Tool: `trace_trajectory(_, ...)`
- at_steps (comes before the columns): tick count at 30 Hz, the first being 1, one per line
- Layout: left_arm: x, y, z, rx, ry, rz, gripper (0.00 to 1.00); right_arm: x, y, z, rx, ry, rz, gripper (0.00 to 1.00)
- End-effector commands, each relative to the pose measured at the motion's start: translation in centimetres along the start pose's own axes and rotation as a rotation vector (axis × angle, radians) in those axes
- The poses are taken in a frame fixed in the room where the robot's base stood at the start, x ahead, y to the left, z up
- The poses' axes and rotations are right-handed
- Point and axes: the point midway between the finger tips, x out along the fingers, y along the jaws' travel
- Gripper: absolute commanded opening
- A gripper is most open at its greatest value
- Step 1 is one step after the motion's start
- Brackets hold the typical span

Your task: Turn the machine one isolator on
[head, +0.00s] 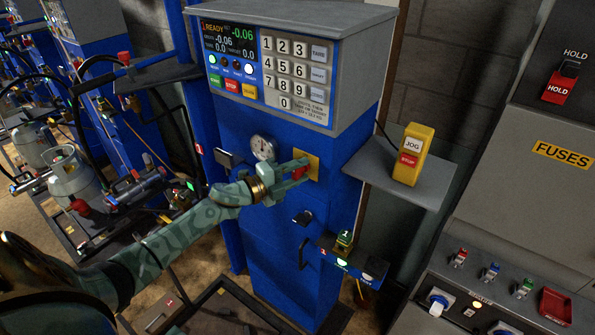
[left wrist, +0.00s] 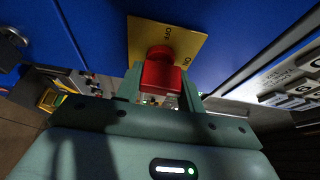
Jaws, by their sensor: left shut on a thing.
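The machine one isolator is a red knob (head: 300,172) on a square yellow plate (head: 313,163), set on the blue front of the scale machine below its keypad. In the left wrist view the red knob (left wrist: 160,72) sits in front of the yellow plate (left wrist: 192,40), which bears the words OFF and ON. My left gripper (head: 291,174) reaches in from the left and is shut on the red knob, with one finger on each side. In the left wrist view my left gripper (left wrist: 161,90) partly hides the knob's near end. I cannot tell exactly which mark the knob points to.
A round gauge (head: 263,147) is left of the isolator. A yellow JOG/STOP pendant (head: 412,154) stands on a grey shelf (head: 437,183) at right. Below the isolator is a small bracket with a green-lit box (head: 344,242). The display (head: 230,40) reads READY.

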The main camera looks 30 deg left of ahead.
Motion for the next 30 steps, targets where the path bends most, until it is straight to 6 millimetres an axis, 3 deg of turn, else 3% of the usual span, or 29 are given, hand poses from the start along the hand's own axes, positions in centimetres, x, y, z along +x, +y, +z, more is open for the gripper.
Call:
trace_trajectory(9,0.0,0.3,-0.1,0.004,0.002,0.005,0.15,0.0,0.0,0.0,0.0,0.0,0.001,0.36)
trace_trajectory(10,0.0,0.3,-0.1,0.003,0.002,0.005,0.47,0.0,0.1,0.0,0.0,0.0,0.001,0.36)
trace_trajectory(12,0.0,0.2,-0.1,0.003,0.001,0.005,0.6,0.0,0.1,0.0,0.0,0.0,0.001,0.36)
trace_trajectory(23,-0.7,0.2,0.0,0.002,0.0,0.003,0.6,0.1,0.2,0.1,-0.001,-0.001,0.002,0.36)
trace_trajectory(26,-2.3,0.3,0.0,0.003,0.001,0.005,0.6,0.2,0.2,0.1,-0.001,-0.001,0.002,0.36)
trace_trajectory(30,-5.9,0.4,-0.1,0.003,0.002,0.008,0.6,0.6,0.1,0.1,-0.001,-0.002,0.002,0.36)
